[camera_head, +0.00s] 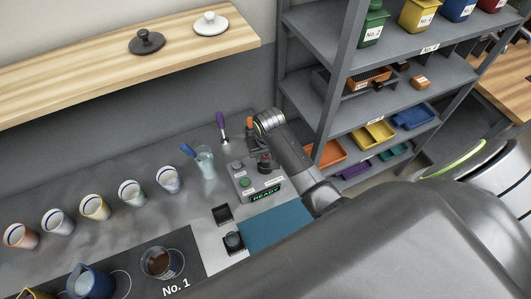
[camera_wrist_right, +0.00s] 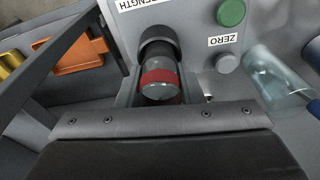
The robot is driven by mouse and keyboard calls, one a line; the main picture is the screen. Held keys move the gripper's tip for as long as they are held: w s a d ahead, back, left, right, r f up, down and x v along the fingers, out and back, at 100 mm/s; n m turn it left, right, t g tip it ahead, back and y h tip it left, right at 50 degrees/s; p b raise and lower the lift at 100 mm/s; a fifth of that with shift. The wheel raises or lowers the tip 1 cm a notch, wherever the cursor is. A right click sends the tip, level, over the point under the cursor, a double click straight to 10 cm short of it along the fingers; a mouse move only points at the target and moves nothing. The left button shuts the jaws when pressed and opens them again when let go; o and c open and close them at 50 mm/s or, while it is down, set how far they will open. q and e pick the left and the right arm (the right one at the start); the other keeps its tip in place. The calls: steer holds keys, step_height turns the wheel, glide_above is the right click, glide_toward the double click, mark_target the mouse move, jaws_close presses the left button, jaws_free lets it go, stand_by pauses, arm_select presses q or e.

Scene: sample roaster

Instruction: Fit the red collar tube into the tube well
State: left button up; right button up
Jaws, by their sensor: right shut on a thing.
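The red collar tube (camera_wrist_right: 160,82) is a clear glass tube with a red band. In the right wrist view it stands between the fingers of my right gripper (camera_wrist_right: 161,94), which is shut on it. The dark round tube well (camera_wrist_right: 157,44) on the grey machine lies right beside the tube in that view, in line with it. I cannot tell whether the tube's lower end is inside the well. In the head view my right gripper (camera_head: 265,154) is small and dark at the machine's far right corner. My left gripper is not in view.
The grey machine (camera_head: 258,189) has a READY display and a green button (camera_wrist_right: 231,12). A glass with a blue stirrer (camera_head: 205,162) stands to its left. Several cups (camera_head: 95,207) line the counter. A shelf rack (camera_head: 340,95) rises close on the right.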

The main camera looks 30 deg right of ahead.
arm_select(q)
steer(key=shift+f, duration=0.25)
arm_select(e)
steer(key=shift+f, duration=0.75)
steer(key=o, duration=1.2)
steer(key=shift+c, duration=0.2)
